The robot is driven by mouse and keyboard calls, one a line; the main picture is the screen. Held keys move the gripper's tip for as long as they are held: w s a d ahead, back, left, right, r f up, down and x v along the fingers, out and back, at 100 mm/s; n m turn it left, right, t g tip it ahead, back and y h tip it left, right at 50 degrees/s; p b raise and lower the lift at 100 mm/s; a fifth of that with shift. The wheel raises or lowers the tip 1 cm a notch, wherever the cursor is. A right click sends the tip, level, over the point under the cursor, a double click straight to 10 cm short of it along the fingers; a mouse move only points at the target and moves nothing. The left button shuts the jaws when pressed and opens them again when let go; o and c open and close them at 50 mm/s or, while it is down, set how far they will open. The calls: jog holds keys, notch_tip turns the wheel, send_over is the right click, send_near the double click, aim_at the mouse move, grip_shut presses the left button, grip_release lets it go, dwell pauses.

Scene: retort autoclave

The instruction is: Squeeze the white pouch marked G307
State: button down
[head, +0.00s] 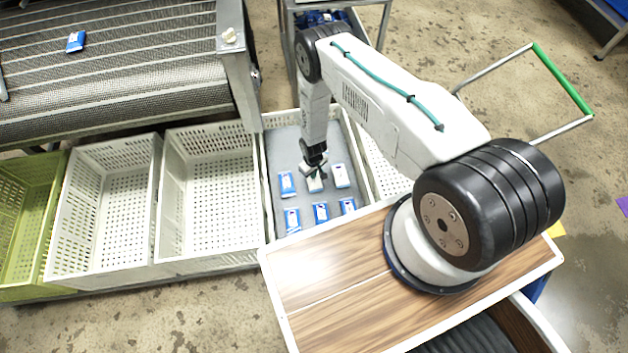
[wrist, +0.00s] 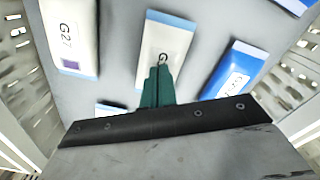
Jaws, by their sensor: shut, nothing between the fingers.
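My gripper (head: 314,166) reaches down into a crate with a grey floor (head: 283,152). Its green fingers (wrist: 157,82) are shut with nothing between them. They are over a white pouch (wrist: 165,38) with pale blue ends, which shows in the head view (head: 315,185) below the gripper. Only a letter "G" of its mark shows; the fingers hide the rest. I cannot tell whether the fingertips touch it. Another white pouch (wrist: 69,35), to the left in the wrist view, reads "G27", perhaps not its whole mark. I cannot read G307 on any pouch.
A blue pouch (wrist: 232,72) lies right of the middle one in the wrist view. A row of blue pouches (head: 320,211) lies nearer my base. Perforated crate walls (head: 265,195) surround them. White crates (head: 205,180) and a green crate (head: 28,200) stand left, below a mesh conveyor (head: 110,70).

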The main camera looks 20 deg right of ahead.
jog(key=shift+s+f, duration=0.1)
jog(key=shift+f, duration=0.3)
dwell(1.4)
jog(key=shift+r, duration=0.15)
notch_tip(320, 180, up, 8)
dwell(0.8)
dwell(0.4)
